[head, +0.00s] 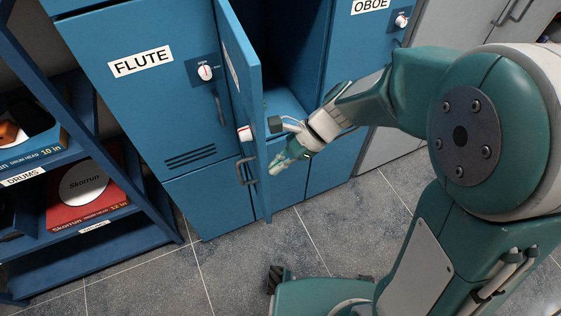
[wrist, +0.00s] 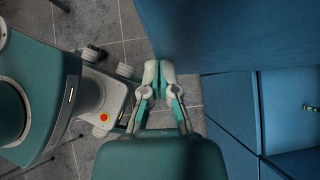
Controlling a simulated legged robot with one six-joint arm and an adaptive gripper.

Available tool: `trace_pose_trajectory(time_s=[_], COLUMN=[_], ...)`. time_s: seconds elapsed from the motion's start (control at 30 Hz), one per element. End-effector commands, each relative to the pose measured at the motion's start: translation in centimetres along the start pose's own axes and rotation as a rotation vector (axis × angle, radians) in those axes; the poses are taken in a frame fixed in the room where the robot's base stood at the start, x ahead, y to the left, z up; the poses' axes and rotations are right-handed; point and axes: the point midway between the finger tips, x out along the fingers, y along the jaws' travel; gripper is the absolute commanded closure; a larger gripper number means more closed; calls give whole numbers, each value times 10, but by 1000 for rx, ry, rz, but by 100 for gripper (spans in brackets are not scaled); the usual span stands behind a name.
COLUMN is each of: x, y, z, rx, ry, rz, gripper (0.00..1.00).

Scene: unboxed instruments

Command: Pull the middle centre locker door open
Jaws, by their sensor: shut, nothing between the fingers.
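The middle centre locker door (head: 247,95) is blue and stands swung well out from the locker front, seen almost edge-on. Its dark handle (head: 246,172) and white dial (head: 245,134) face left. My gripper (head: 285,160) is shut and empty, on the right side of the door, by its inner side near the free edge. Whether it touches the door cannot be told. In the wrist view the closed fingers (wrist: 160,72) are beside a blue panel (wrist: 215,35) that looks like the door. The open compartment (head: 287,100) shows its shelf floor; its depths are dark.
The closed FLUTE door (head: 140,95) is left of the open door, and the OBOE door (head: 365,35) is at the upper right. A blue shelf rack (head: 115,250) with boxed drum heads (head: 85,190) stands at the left.

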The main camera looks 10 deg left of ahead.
Motion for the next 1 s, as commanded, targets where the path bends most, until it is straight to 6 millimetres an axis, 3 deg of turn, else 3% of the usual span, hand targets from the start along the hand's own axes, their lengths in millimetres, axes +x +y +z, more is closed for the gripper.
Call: trace_pose_trajectory(time_s=[0.2,0.4,0.8,1.0], x=[30,45,53,46], y=[3,2,0,-4], z=[29,45,52,44], rx=[65,69,71,72], ry=[0,-2,-2,-1], rz=[-64,-66,-62,-67], gripper=[100,100,100,100])
